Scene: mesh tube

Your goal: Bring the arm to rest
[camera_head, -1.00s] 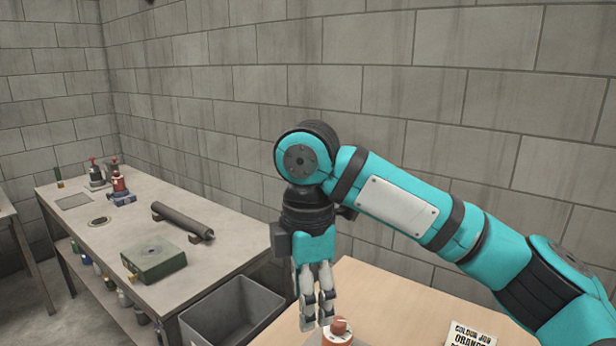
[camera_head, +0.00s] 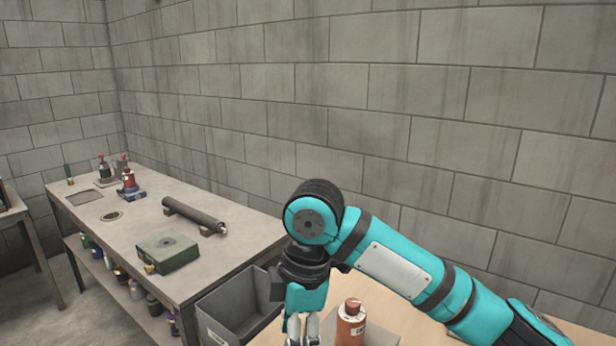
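My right arm (camera_head: 395,268) comes in from the right and bends down at its teal and black wrist. My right gripper (camera_head: 303,330) hangs downward over the left edge of the light wooden table, left of a red-orange bottle (camera_head: 350,326). Its fingertips are cut off by the bottom of the picture, so I cannot tell how far apart they are. I see nothing held in the visible part of the fingers. My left gripper is not in view.
The red-orange bottle stands close beside the gripper. A grey bin (camera_head: 208,321) is left of the wooden table. A long grey bench (camera_head: 130,234) bears a green box (camera_head: 168,253), a dark tube (camera_head: 194,215) and several bottles. A block wall (camera_head: 420,120) stands behind.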

